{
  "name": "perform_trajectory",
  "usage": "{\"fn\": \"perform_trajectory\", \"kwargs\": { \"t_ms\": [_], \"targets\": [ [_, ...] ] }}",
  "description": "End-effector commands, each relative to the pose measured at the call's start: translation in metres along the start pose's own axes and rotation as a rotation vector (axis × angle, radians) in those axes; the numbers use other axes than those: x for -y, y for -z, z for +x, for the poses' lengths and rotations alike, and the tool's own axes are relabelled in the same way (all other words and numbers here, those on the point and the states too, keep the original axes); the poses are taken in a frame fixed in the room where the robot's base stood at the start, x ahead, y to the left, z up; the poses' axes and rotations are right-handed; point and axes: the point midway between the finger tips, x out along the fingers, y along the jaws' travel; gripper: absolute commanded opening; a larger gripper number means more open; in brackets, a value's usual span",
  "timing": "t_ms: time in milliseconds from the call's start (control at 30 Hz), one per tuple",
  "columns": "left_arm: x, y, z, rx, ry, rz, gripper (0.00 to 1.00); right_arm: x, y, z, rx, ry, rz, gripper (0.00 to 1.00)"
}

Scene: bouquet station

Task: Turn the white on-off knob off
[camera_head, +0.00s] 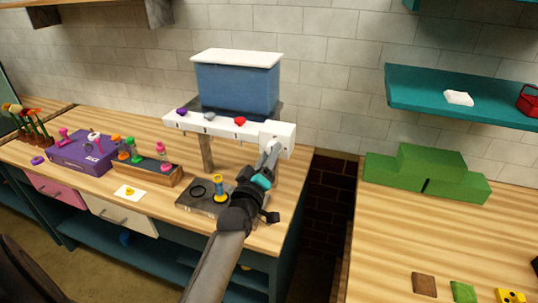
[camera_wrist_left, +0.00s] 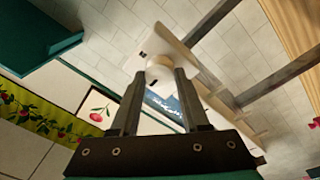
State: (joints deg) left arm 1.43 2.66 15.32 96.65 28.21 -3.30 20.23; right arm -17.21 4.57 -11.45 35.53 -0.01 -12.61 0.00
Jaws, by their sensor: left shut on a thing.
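The white on-off knob (camera_wrist_left: 158,72) is a round white disc on the face of a white box (camera_wrist_left: 160,42) in the left wrist view. In the head view that box (camera_head: 286,133) sits at the right end of a white rail, and my gripper mostly hides the knob. My left gripper (camera_head: 271,150) reaches up to the box from below. In the left wrist view, the left gripper (camera_wrist_left: 160,76) has one finger on each side of the knob and is shut on it. My right gripper is not in view.
The white rail (camera_head: 222,126) carries purple, grey and red knobs under a blue tank (camera_head: 237,88). Below are a dark tray (camera_head: 194,202) and a yellow-and-blue piece (camera_head: 218,186). A purple box (camera_head: 82,156) stands left. Green steps (camera_head: 428,172) stand on the right counter.

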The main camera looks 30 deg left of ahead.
Motion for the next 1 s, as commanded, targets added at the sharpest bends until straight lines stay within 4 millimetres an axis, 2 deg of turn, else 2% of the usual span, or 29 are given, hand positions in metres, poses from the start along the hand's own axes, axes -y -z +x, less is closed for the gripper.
{"fn": "perform_trajectory", "kwargs": {
  "t_ms": [67, 100, 333, 700, 867, 1000],
  "targets": [
    [0.000, 0.000, 0.000, 0.000, -0.001, -0.005, 0.00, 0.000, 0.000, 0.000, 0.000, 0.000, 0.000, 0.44],
    [0.000, 0.000, 0.000, 0.000, -0.001, -0.005, 0.49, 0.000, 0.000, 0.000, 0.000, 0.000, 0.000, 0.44],
    [0.000, 0.000, 0.000, 0.000, -0.001, -0.002, 0.75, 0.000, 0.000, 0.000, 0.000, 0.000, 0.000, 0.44],
    [0.000, -0.001, -0.005, 0.001, 0.000, 0.000, 0.75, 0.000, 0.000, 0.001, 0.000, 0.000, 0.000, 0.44],
    [0.001, -0.001, -0.025, 0.001, 0.002, 0.000, 0.75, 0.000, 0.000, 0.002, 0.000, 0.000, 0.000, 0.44],
    [0.001, -0.001, -0.049, 0.001, 0.001, 0.000, 0.75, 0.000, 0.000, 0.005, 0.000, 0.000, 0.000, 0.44]
  ]
}}
